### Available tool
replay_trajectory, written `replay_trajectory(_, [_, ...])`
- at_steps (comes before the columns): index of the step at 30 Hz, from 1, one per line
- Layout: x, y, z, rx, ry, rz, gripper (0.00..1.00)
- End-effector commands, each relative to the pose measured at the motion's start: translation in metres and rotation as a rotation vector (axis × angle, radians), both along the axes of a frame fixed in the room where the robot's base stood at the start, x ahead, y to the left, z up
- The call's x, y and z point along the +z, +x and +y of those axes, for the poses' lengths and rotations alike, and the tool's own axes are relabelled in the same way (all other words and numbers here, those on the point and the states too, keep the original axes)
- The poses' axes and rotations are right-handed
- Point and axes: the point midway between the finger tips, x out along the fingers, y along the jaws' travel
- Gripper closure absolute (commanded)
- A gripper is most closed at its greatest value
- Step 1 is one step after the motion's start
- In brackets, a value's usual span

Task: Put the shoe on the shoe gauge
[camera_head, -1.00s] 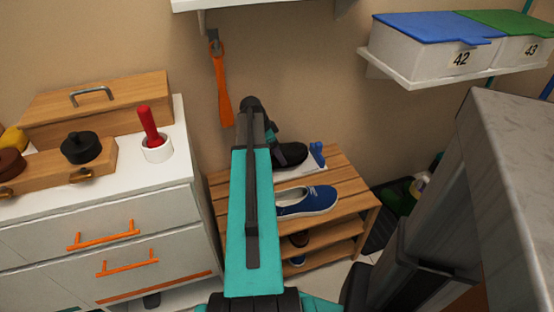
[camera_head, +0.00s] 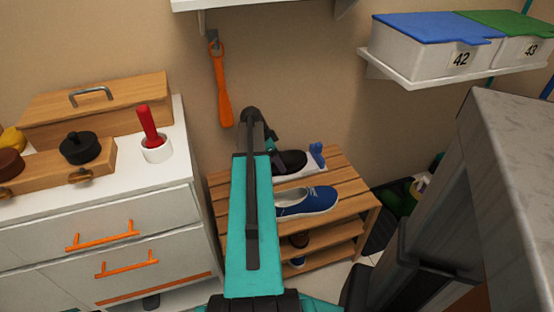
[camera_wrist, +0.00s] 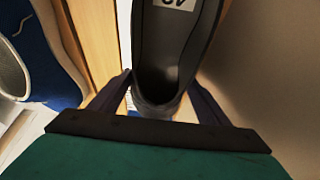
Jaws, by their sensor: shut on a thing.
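A black shoe (camera_head: 291,162) is at the back of the shoe rack, over the white shoe gauge (camera_head: 300,173) with its blue end piece (camera_head: 317,154). I cannot tell whether its sole touches the gauge. In the wrist view the shoe (camera_wrist: 172,45) fills the middle, with a white size label inside it that is partly cut off. My gripper (camera_wrist: 160,88) has a finger on each side of its heel and is shut on it. In the head view my own arm hides the gripper and the heel end.
A blue shoe (camera_head: 308,202) stands on the wooden rack (camera_head: 345,185) in front of the gauge. A white drawer cabinet (camera_head: 110,225) is close on the left, a grey-topped unit (camera_head: 510,130) on the right. An orange shoehorn (camera_head: 221,88) hangs on the wall.

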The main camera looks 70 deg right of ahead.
Motion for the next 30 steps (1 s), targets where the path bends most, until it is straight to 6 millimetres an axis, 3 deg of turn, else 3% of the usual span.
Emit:
replay_trajectory(3, [-0.001,0.0,0.0,0.001,0.0,0.001,0.66])
replay_trajectory(4, [-0.002,0.0,0.0,0.001,0.0,0.0,0.28])
replay_trajectory(7, [-0.001,0.0,0.0,0.001,0.0,0.0,0.11])
replay_trajectory(20, [0.002,0.001,0.001,0.001,0.0,0.0,0.11])
replay_trajectory(30, [0.036,0.012,0.01,0.003,-0.001,-0.001,0.11])
